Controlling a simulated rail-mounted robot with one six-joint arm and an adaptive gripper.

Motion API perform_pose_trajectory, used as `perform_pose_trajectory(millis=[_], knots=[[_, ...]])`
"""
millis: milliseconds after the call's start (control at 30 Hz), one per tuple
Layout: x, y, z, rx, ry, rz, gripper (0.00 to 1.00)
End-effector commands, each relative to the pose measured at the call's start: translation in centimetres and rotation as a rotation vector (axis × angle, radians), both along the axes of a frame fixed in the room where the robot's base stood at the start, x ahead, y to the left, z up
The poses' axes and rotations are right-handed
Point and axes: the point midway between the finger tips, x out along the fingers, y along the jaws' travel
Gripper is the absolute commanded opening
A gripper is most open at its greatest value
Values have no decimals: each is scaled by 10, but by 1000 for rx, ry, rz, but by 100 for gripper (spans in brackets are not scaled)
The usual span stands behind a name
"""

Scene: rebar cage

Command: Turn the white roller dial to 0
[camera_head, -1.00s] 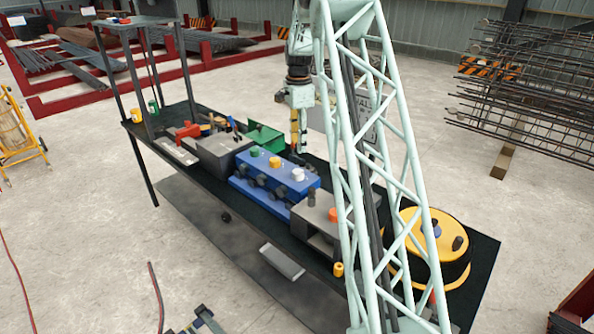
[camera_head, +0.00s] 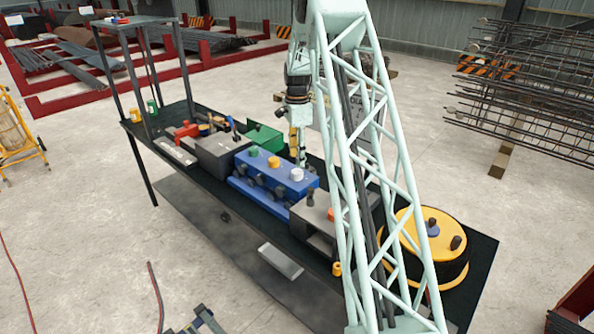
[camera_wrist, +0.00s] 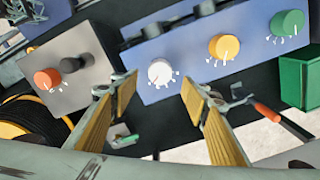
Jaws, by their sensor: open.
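The white roller dial (camera_wrist: 159,71) is a round knob with a dark pointer mark, on the face of a blue box (camera_wrist: 262,62) with tick marks around it. It also shows in the head view (camera_head: 297,174) at the right end of the blue box (camera_head: 270,188). My gripper (camera_wrist: 160,86) is open and empty in the wrist view, its yellow-padded fingers on either side of the dial in the picture, apart from it. In the head view my gripper (camera_head: 299,158) hangs just behind the dial's end of the box. The numbers on the scale are too small to read.
A yellow dial (camera_wrist: 224,46) and a green dial (camera_wrist: 287,23) share the blue face. A grey box with an orange knob (camera_wrist: 48,79) and a black knob stands to the left. A green box (camera_wrist: 300,82) and an orange-handled tool (camera_wrist: 268,113) lie at right.

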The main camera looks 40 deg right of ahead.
Motion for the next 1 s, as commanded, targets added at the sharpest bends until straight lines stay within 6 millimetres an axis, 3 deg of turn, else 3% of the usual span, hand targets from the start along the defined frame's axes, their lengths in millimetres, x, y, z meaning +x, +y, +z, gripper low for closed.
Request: perform_pose_trajectory(millis=[500, 1000], knots=[[-1, 0, -60, 0, 1, 0, 42], [0, 0, -70, 0, 0, 0, 42]])
